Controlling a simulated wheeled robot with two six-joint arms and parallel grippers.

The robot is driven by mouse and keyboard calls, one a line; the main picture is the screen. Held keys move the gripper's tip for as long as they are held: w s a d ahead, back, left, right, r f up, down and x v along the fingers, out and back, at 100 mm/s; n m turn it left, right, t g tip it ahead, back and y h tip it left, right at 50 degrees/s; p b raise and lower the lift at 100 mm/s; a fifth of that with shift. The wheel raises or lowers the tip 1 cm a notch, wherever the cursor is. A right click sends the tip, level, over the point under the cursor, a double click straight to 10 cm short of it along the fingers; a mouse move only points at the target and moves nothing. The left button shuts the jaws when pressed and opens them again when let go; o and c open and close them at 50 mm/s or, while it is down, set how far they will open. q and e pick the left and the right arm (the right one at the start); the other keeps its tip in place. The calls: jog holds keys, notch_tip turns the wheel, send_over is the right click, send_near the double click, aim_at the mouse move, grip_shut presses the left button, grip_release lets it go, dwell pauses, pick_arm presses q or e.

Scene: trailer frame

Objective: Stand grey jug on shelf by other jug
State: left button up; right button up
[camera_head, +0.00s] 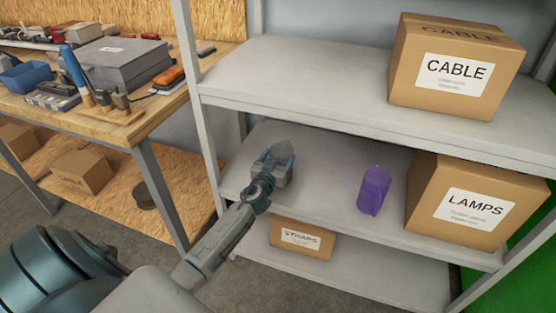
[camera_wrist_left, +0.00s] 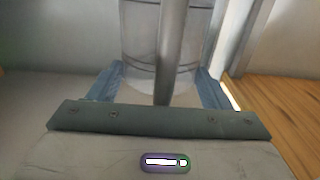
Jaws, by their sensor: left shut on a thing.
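The grey jug (camera_head: 279,153) is at the left end of the middle shelf (camera_head: 325,165), mostly hidden behind my left gripper (camera_head: 274,168). In the left wrist view the grey jug (camera_wrist_left: 190,45) fills the space between the two blue fingers (camera_wrist_left: 163,88), with its handle facing the camera. The left gripper is shut on it. I cannot tell whether its base touches the shelf. The other jug, purple (camera_head: 374,190), stands on the same shelf to the right, apart from the grey one. My right gripper is not in view.
A LAMPS box (camera_head: 450,170) stands right of the purple jug. The upper shelf (camera_head: 300,75) with a CABLE box (camera_head: 455,68) hangs above. A shelf post (camera_head: 197,100) stands close left. A STRAPS box (camera_head: 300,240) sits below. A cluttered workbench (camera_head: 150,118) is at left.

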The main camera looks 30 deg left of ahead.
pick_arm(q)
jog(key=shift+f, duration=0.15)
jog(key=o, duration=1.2)
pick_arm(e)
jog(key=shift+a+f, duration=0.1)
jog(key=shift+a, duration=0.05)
pick_arm(q)
jog(key=shift+o, duration=0.2)
jog(key=shift+r, duration=0.25)
jog(key=s+d+f+m+g+h, duration=0.1)
jog(key=s+d+g, duration=0.3)
jog(key=s, duration=0.9)
jog(key=s+d+f+m+g+h+b, duration=0.1)
jog(key=s+d+f+g, duration=0.3)
jog(key=s, duration=0.9)
jog(key=s+d+f+m+g+h+b, duration=0.1)
jog(key=s+d+g, duration=0.3)
jog(key=s+d, duration=0.4)
jog(key=s+f+h, duration=0.1)
jog(key=s, duration=0.5)
jog(key=shift+d+f+m+g, duration=0.2)
jog(key=shift+d+m+g, duration=0.1)
jog(key=shift+d, duration=0.05)
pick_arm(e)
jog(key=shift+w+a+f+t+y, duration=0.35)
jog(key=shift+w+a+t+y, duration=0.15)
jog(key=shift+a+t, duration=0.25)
